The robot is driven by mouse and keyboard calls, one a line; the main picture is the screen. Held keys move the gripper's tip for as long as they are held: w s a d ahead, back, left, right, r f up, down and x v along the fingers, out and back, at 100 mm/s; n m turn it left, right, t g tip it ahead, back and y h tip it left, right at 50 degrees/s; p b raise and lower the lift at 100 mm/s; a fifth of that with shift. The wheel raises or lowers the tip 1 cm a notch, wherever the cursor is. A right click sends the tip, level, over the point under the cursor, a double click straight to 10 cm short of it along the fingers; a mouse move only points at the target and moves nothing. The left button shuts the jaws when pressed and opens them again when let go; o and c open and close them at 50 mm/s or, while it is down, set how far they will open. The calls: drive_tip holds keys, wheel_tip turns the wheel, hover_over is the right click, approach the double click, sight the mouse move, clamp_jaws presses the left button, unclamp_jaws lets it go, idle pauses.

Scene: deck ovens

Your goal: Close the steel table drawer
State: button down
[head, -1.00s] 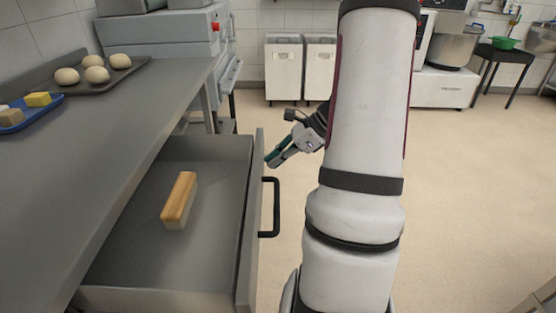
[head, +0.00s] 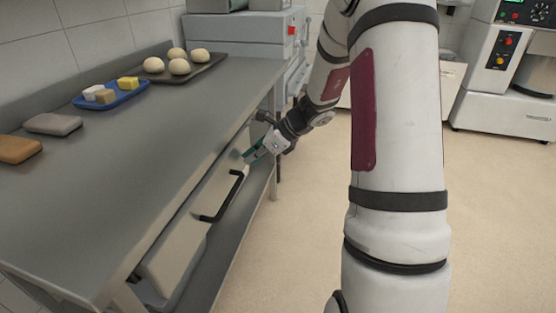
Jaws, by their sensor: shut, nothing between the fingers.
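The steel table drawer (head: 192,240) is in under the tabletop. Its grey front runs along the table's side, and no opening into it shows from above. I cannot tell whether the front is fully flush. Its black handle (head: 236,195) sticks out toward the floor side. My gripper (head: 249,158) is shut and empty at the far end of the drawer front, beyond the handle. Its tips are at or very near the panel; contact is not clear. The drawer's inside and the loaf in it are hidden.
The steel table (head: 150,165) holds a dark tray (head: 205,66) of dough balls, a blue tray (head: 78,102) with small blocks, and a grey block (head: 53,124) and brown block (head: 18,149). A lower shelf (head: 240,232) lies below. The floor (head: 500,220) at right is clear.

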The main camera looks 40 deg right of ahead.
sight(233, 154)
drive_tip(key=w+a, duration=0.1)
drive_tip(key=w, duration=0.1)
drive_tip(key=w+a, duration=0.2)
drive_tip(key=shift+w+a, duration=0.2)
drive_tip(key=shift+a, duration=0.15)
